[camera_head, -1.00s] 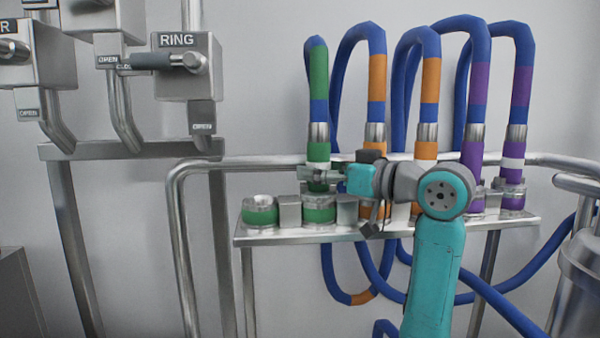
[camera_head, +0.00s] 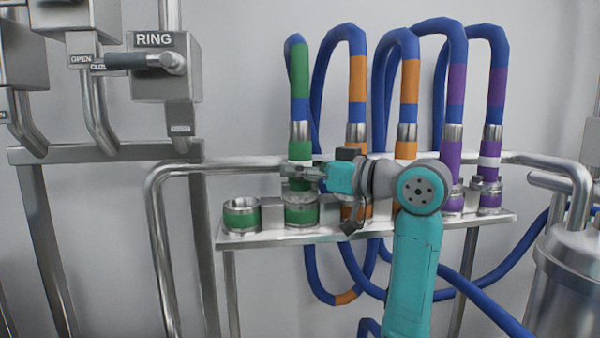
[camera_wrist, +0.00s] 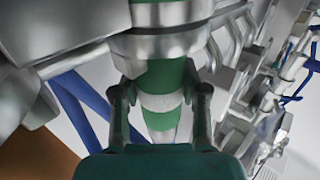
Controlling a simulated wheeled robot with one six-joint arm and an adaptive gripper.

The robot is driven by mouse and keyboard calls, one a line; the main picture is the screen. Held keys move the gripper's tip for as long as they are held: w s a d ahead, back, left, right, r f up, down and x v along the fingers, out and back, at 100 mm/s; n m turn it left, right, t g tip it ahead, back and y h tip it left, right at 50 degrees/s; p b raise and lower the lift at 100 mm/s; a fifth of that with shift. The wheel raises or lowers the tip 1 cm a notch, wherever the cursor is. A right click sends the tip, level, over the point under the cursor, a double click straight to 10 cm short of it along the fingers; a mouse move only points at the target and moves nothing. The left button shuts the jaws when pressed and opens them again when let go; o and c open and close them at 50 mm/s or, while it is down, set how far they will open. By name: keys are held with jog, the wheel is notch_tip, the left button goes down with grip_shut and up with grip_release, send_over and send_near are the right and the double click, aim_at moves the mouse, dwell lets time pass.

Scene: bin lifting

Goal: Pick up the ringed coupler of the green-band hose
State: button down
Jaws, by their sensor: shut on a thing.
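The ringed coupler (camera_head: 301,151) is green with a white ring and hangs from the green-band hose (camera_head: 298,70) at the left of the row. It stands upright above a green-banded metal socket (camera_head: 301,212) on the shelf. My gripper (camera_head: 299,173) is shut on the coupler's lower part from the right. In the wrist view, my gripper's fingers (camera_wrist: 160,98) close on both sides of the coupler (camera_wrist: 161,76). The white ring lies between them, with a metal collar above. I cannot tell whether the coupler's lower end is clear of the socket.
An empty green-banded socket (camera_head: 241,216) is at the shelf's left end. Orange-band hoses (camera_head: 357,80) and purple-band hoses (camera_head: 456,85) stand close on the right. A rail (camera_head: 225,165) runs behind the shelf (camera_head: 330,237). A box marked RING (camera_head: 160,80) is at upper left.

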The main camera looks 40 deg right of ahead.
jog(key=shift+r, duration=4.8)
